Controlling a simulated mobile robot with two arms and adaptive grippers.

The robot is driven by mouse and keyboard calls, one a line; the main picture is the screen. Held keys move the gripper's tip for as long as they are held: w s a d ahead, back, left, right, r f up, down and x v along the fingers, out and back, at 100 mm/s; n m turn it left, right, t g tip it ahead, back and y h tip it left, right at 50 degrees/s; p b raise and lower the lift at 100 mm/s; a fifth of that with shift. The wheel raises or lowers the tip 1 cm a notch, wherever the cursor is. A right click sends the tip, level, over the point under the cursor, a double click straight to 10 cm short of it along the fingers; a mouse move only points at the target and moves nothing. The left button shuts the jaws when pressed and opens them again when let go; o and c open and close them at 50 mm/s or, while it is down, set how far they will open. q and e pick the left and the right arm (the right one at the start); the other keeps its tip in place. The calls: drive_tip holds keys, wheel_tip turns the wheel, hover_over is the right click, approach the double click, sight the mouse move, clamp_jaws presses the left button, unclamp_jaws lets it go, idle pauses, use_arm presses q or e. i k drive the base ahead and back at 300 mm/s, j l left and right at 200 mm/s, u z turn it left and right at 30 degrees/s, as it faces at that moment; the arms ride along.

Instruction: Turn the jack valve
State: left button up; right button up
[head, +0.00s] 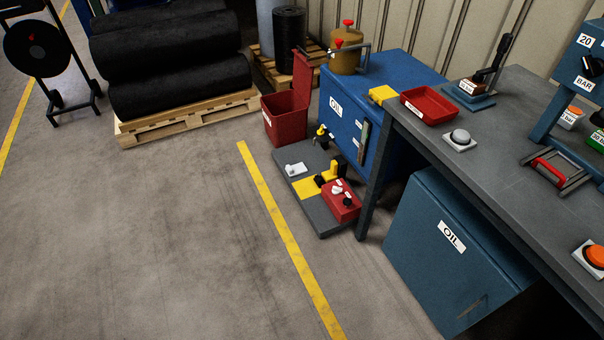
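No part is clearly readable as the jack valve. A hand-lever device (490,70) with a blue base and an upright black lever stands at the back of the grey bench (530,110), with a small label too small to read. A brass-coloured tank (346,52) with red valve handles (337,46) stands on the blue oil cabinet (375,85). On the floor, a grey and yellow platform (300,172) carries a red box (342,200) with dark knobs and several small fittings. Neither of my grippers is in view.
A red tray (428,103), a grey push button (460,138) and an orange button (594,254) are on the bench. A blue press frame (575,75) stands at right. A red open-lidded bin (285,115) and a roll-laden pallet (185,122) stand behind.

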sight(336, 190)
drive_tip(key=i+j+u, duration=0.35)
drive_tip(key=i, duration=0.5)
drive_tip(key=i+u, duration=0.4)
drive_tip(key=i, duration=0.45)
drive_tip(key=i+z, duration=0.45)
drive_tip(key=i+j+z, duration=0.1)
drive_tip(key=z, duration=0.3)
drive_tip(key=i+j+z, duration=0.3)
drive_tip(key=z, duration=0.15)
drive_tip(key=i, duration=0.1)
